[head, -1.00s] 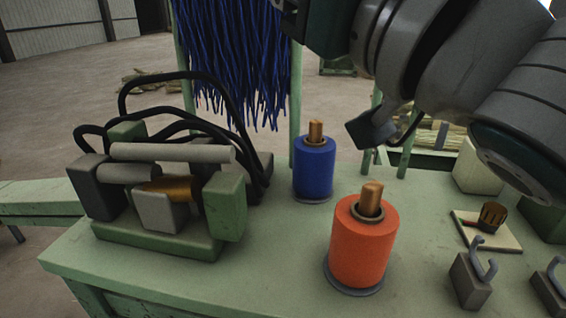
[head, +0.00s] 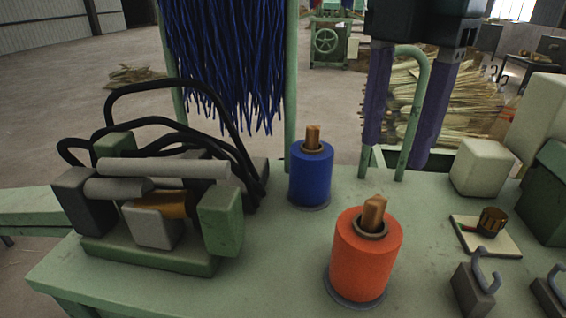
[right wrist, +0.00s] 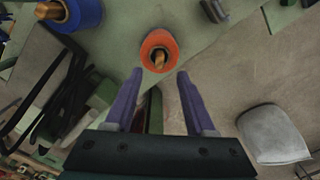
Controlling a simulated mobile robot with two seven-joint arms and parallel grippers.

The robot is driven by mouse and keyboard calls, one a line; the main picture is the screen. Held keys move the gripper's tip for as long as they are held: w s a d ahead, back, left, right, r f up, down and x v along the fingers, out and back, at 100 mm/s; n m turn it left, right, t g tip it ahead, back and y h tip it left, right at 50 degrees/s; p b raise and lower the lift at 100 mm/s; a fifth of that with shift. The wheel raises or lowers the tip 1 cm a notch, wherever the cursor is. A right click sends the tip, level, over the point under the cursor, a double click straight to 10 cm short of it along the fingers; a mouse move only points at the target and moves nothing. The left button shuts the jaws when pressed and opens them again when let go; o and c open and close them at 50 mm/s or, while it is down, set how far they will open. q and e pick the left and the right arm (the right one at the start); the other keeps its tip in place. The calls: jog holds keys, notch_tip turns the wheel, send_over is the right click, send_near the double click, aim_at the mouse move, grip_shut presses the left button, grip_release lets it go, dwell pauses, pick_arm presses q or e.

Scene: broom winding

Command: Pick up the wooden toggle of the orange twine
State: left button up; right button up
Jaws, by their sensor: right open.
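The orange twine spool (head: 364,262) stands upright on a grey round base on the green table. Its wooden toggle (head: 374,211) sticks up from the ring at its top. In the right wrist view the orange spool (right wrist: 150,42) and its toggle (right wrist: 159,60) lie just beyond and between my fingertips, apart from them. My right gripper (head: 395,152) hangs with its purple fingers pointing down, behind and above the orange spool in the head view. It is open and empty; its fingers also show in the right wrist view (right wrist: 159,74). My left gripper is not in view.
A blue spool (head: 311,175) with its own wooden toggle stands behind and left of the orange one. A machine with black hoses (head: 165,200) fills the table's left. Hooked blocks (head: 474,288), a small board (head: 487,236) and a pale block (head: 482,167) stand on the right.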

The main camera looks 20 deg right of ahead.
aim_at(377, 200)
notch_tip(377, 200, down, 3)
jog(key=shift+s+f+p, duration=0.1)
jog(key=shift+f+p, duration=0.05)
jog(key=shift+p, duration=0.6)
jog(key=f+p, duration=0.2)
jog(key=p, duration=0.1)
jog(key=shift+a+f, duration=0.15)
jog(key=shift+a, duration=0.15)
notch_tip(377, 200, down, 2)
jog(key=shift+f+p, duration=0.25)
jog(key=shift+p, duration=0.2)
jog(key=shift+f, duration=0.4)
jog(key=c, duration=0.8)
grip_shut()
